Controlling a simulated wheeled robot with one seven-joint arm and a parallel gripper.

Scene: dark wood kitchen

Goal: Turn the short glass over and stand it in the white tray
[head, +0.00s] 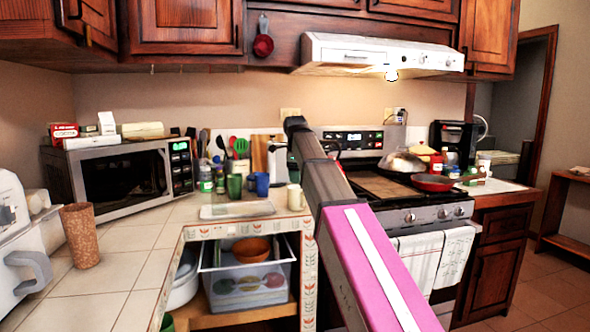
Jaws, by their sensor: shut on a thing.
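My arm (335,190) reaches from the lower right up to the middle of the head view, over the counter's right end. I cannot make out my gripper or its fingertips; the far end of the arm is small and hides what is behind it. The white tray (237,210) lies flat on the tiled counter near its front edge, left of my arm, and looks empty. A green cup (234,187) and a blue cup (262,184) stand behind it. A pale mug (295,198) shows between the tray and my arm. I cannot pick out the short glass for certain.
A microwave (125,175) stands on the left, with a brown tumbler (80,235) in front. Bottles and utensils crowd the counter behind the tray. The stove (425,210) with a red pan (433,183) is right of my arm. The left counter (125,255) has free room.

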